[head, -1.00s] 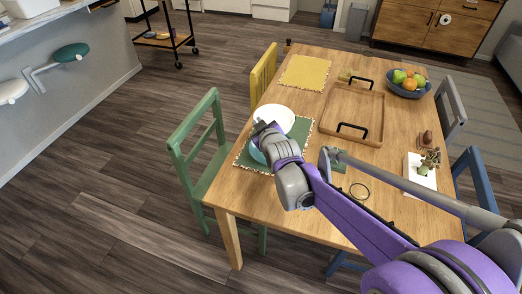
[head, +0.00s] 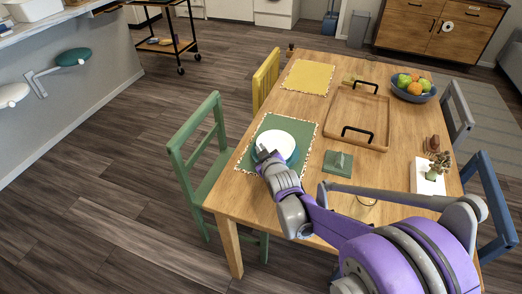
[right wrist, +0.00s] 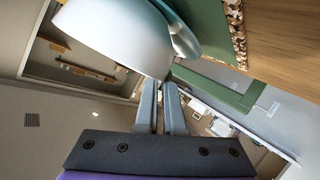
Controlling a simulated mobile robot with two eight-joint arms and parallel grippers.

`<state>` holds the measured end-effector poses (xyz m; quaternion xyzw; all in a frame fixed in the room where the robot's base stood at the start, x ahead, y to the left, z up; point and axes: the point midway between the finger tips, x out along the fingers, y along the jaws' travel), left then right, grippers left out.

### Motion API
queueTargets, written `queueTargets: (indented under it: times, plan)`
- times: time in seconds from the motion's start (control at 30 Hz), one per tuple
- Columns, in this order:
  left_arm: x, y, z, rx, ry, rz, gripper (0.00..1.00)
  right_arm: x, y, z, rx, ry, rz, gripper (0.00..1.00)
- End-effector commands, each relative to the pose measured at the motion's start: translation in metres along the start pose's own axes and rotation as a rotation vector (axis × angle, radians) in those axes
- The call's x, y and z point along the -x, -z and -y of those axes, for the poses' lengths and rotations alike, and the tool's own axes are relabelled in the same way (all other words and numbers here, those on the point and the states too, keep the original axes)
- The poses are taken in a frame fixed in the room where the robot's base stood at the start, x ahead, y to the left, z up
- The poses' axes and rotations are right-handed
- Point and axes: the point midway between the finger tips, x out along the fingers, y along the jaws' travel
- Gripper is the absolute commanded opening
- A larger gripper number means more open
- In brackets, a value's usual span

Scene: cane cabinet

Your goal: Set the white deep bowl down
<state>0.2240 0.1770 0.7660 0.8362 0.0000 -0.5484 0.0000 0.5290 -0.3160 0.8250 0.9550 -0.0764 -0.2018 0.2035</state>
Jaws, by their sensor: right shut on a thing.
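The white deep bowl (head: 277,139) is over a teal dish (head: 293,158) on the green placemat (head: 302,128) at the table's left side. My right gripper (head: 262,153) is at the bowl's near-left rim. In the right wrist view the fingers (right wrist: 160,105) are shut on the edge of the white bowl (right wrist: 112,35). The teal dish (right wrist: 184,40) shows close beside the bowl there, with the green placemat (right wrist: 207,25) behind it. I cannot tell whether the bowl touches the dish. My left gripper is not in view.
A wooden tray (head: 345,106) with black handles lies right of the placemat. A small green square item (head: 338,163) is nearer. A blue fruit bowl (head: 413,96) stands at the back right. The yellow placemat (head: 307,77) is bare. A green chair (head: 203,155) stands at the left edge.

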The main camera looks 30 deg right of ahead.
Motion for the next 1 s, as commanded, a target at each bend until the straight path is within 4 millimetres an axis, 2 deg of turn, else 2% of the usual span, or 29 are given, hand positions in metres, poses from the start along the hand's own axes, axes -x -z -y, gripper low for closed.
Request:
queueTargets:
  times: [0.1, 0.2, 0.3, 0.67, 0.77, 1.0]
  plan:
    - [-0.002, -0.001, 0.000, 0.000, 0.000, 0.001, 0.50, -0.001, -0.002, 0.001, 0.001, 0.000, -0.001, 0.00]
    - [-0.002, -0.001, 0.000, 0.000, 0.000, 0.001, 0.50, -0.001, -0.002, 0.001, 0.000, 0.000, 0.000, 0.20]
    - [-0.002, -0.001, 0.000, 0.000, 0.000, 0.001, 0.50, -0.001, -0.002, 0.001, 0.000, 0.000, 0.000, 0.36]
    - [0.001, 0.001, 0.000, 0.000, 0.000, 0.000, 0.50, 0.003, 0.001, -0.001, 0.000, 0.000, 0.000, 0.36]
    - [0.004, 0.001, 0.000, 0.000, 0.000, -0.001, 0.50, 0.016, 0.001, -0.001, 0.000, 0.000, 0.000, 0.36]
    - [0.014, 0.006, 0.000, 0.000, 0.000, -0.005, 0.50, 0.068, 0.002, -0.001, 0.002, 0.000, 0.000, 0.36]
